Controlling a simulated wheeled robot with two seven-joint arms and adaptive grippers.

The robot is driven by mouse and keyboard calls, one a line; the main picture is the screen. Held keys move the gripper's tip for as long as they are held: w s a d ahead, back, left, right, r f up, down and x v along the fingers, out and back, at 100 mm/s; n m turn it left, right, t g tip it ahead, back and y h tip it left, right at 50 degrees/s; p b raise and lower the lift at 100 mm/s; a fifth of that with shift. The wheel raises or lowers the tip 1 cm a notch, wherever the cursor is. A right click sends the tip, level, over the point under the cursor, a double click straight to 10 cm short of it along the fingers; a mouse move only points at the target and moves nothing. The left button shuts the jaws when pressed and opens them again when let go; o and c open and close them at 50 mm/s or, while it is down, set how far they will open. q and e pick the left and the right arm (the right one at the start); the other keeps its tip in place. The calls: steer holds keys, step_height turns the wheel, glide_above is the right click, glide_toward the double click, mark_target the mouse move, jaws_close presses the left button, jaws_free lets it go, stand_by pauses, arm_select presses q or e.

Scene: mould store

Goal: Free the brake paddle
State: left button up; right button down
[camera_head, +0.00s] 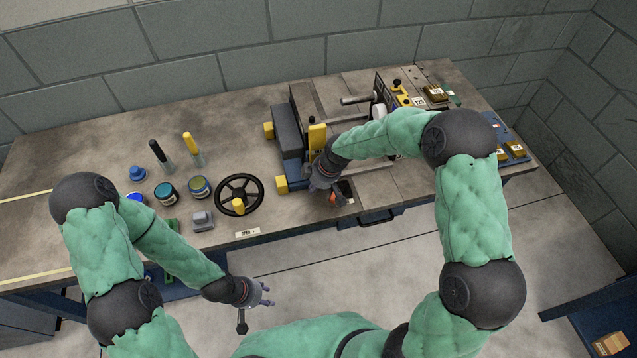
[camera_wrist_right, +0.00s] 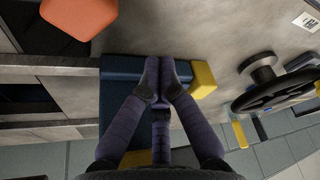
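An orange-red pad on a black piece, possibly the brake paddle (camera_head: 334,198), sits at the bench's front edge; an orange pad (camera_wrist_right: 80,14) also shows at the top left of the right wrist view. My right gripper (camera_head: 326,180) is just left of it, by the dark blue vise-like block with yellow corners. In the right wrist view, its fingertips (camera_wrist_right: 159,66) meet above the blue block (camera_wrist_right: 125,73), with nothing visible between them. My left gripper (camera_head: 262,298) hangs in front of the bench, fingers spread and empty.
A black handwheel (camera_head: 256,196) with a yellow knob stands left of the block. Several paint pots (camera_head: 199,187) and two upright handles (camera_head: 193,147) are further left. A label plate (camera_head: 247,233) lies at the front edge. Machine parts (camera_head: 382,92) fill the back right.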

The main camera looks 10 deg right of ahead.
steer(key=shift+d+f, duration=0.15)
steer(key=shift+f, duration=0.3)
steer(key=shift+s+d+r+b, duration=0.15)
steer(key=shift+s+d+b, duration=0.4)
steer(key=shift+s+d, duration=0.7)
